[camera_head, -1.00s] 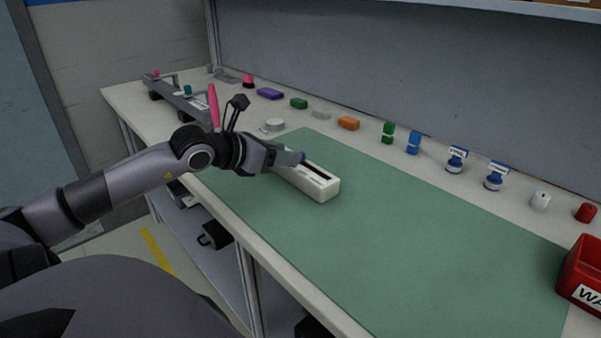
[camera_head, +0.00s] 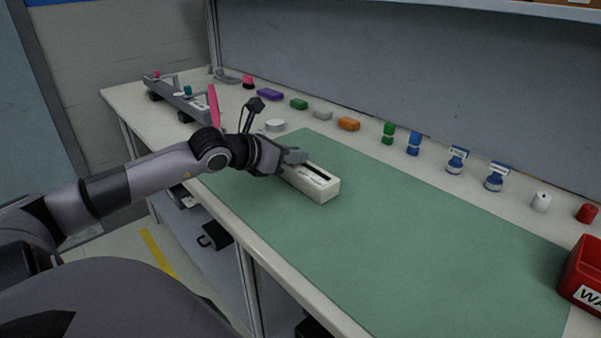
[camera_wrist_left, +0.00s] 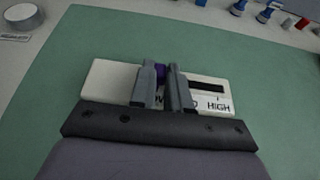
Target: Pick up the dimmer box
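The dimmer box (camera_head: 318,187) is a long white box with a dark slot on top, lying on the green mat. It also shows in the left wrist view (camera_wrist_left: 213,87), with "HIGH" printed near its right end. My left gripper (camera_head: 296,156) is at the box's far left part, over its top. In the left wrist view its two fingers (camera_wrist_left: 163,72) stand a small gap apart. A purple knob (camera_wrist_left: 160,72) on the box shows in this gap at the fingertips; whether they press on it I cannot tell. My right gripper is not in view.
A green mat (camera_head: 400,240) gives free room right of the box. Behind it stand a white disc (camera_head: 275,125), an orange block (camera_head: 349,123), a green piece (camera_head: 388,132) and blue-capped bottles (camera_head: 456,160). A red bin (camera_head: 583,272) is at the right edge.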

